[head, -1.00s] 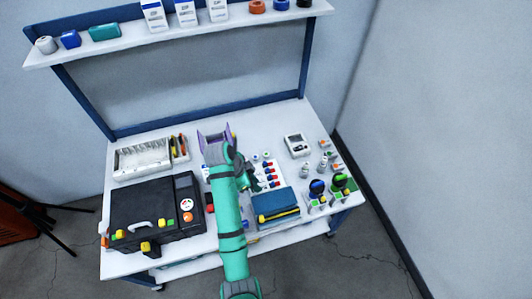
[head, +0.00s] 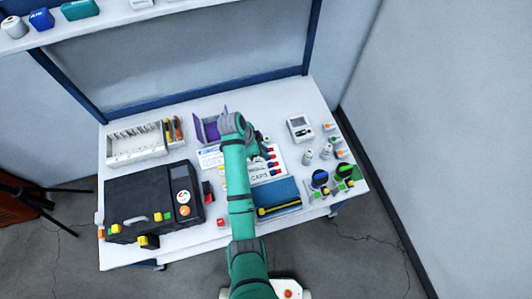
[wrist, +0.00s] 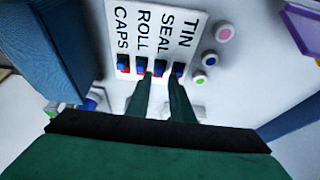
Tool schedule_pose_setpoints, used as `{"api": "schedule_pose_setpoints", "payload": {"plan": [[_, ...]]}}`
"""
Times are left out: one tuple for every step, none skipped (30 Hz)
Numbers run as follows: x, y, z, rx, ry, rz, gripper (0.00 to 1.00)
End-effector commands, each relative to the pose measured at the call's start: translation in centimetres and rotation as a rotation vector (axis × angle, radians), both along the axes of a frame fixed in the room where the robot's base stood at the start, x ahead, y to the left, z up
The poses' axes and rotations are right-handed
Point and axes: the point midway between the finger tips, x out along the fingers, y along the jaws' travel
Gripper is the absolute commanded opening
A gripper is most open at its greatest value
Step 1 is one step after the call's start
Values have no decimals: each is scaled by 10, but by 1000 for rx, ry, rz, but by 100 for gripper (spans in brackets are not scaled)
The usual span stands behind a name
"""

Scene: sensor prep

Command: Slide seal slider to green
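The white slider panel (wrist: 152,20) fills the upper middle of the wrist view, with rows lettered CAPS, ROLL, SEAL and TIN. It also shows in the head view (head: 259,176), partly behind my arm. Each row ends in a small blue and red slider. The seal slider (wrist: 160,77) shows between my fingers; its exact position along its slot is hard to tell. My gripper (wrist: 161,77) is open, with its two dark green fingers apart on either side of the seal slider. I cannot tell whether either finger touches it. No green mark for SEAL is clearly visible.
A purple holder (head: 208,130) is behind my arm. Bottles (head: 326,151) and a white meter (head: 299,127) stand right. Round pink (wrist: 224,33) and green buttons sit beside TIN.

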Motion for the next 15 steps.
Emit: {"api": "schedule_pose_setpoints", "payload": {"plan": [[0, -3, -8, 0, 2, -1, 20], [0, -5, -12, 0, 3, -1, 20], [2, -7, -17, 0, 2, -1, 20], [2, -8, -20, 0, 2, -2, 20], [2, -10, -23, 0, 2, -2, 20], [3, -11, -27, 1, 1, 0, 20], [3, -11, -29, 1, 1, -1, 20], [3, -12, -31, 1, 1, -1, 20], [4, -12, -33, 1, 0, 0, 20], [4, -12, -34, 1, 1, 1, 20], [4, -13, -35, 1, 1, 1, 20], [4, -13, -35, 1, 0, 1, 20], [4, -13, -36, 1, 0, 1, 20], [4, -13, -36, 1, 0, 1, 20], [4, -13, -36, 1, 0, 1, 20]]}}
